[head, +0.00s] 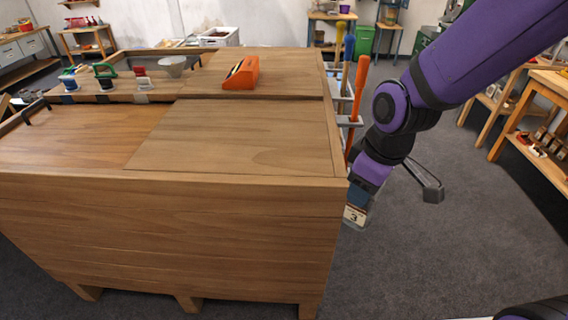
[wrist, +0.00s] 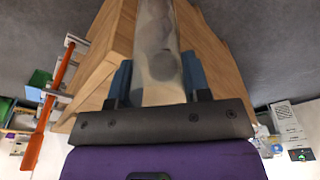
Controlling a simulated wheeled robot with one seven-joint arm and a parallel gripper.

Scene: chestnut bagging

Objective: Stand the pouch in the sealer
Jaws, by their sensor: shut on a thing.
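My gripper (head: 360,194) hangs beside the right front corner of the large wooden cabinet. In the wrist view its two blue fingers (wrist: 158,82) are shut on the pouch (wrist: 158,45), which is translucent with greyish rounded shapes inside.
The wooden cabinet (head: 240,135) has a wide clear top. Small containers with dark, green and red tops (head: 105,76) and a clear funnel-like bowl (head: 175,66) stand at its back left. Long-handled tools, one orange (head: 357,105), hang at its right side. Open floor lies to the right.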

